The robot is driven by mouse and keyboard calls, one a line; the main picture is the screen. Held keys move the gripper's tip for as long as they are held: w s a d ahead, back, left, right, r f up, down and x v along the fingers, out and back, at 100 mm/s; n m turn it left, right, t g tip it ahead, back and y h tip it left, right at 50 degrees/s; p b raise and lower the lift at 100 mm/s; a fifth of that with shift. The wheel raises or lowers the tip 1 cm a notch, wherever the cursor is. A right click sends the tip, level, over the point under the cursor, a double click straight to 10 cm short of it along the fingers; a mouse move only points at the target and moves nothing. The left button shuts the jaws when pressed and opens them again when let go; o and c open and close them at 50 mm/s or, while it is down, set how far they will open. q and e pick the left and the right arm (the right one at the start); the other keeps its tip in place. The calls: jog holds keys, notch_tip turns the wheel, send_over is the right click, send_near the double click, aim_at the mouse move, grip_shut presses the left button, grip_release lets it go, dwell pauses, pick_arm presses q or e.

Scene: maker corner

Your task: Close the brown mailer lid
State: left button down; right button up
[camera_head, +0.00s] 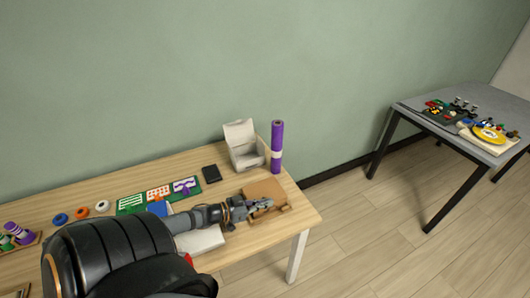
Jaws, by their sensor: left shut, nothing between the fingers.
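The brown mailer (267,187) lies near the right end of the wooden table. A flat brown panel shows behind my gripper and lower brown parts show in front of it. The picture is too small to tell the lid's exact angle. My left gripper (265,204) is shut and empty, with its fingers over the middle of the mailer. I cannot tell whether the fingertips touch it. The gripper and wrist hide part of the mailer. My right gripper is not in view.
On the wooden table (105,182), a white box (245,155) with its lid up and an upright purple roll (277,140) stand behind the mailer. A black flat item (211,174) and green boards (130,204) lie left. A grey table (487,100) stands apart at right.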

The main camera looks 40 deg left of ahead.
aim_at(265, 195)
pick_arm(q)
jog(key=shift+r+p, duration=0.4)
notch_tip(265, 195, up, 3)
jog(key=p, duration=0.3)
jog(key=shift+w+r, duration=0.1)
jog(key=shift+r, duration=0.1)
jog(key=shift+s+a+r+p, duration=0.2)
jog(key=shift+s+r+p, duration=0.35)
jog(key=shift+p, duration=0.5)
jog(key=f+p+v, duration=0.1)
jog(key=p+v, duration=0.2)
jog(key=v, duration=0.5)
jog(key=shift+s, duration=0.5)
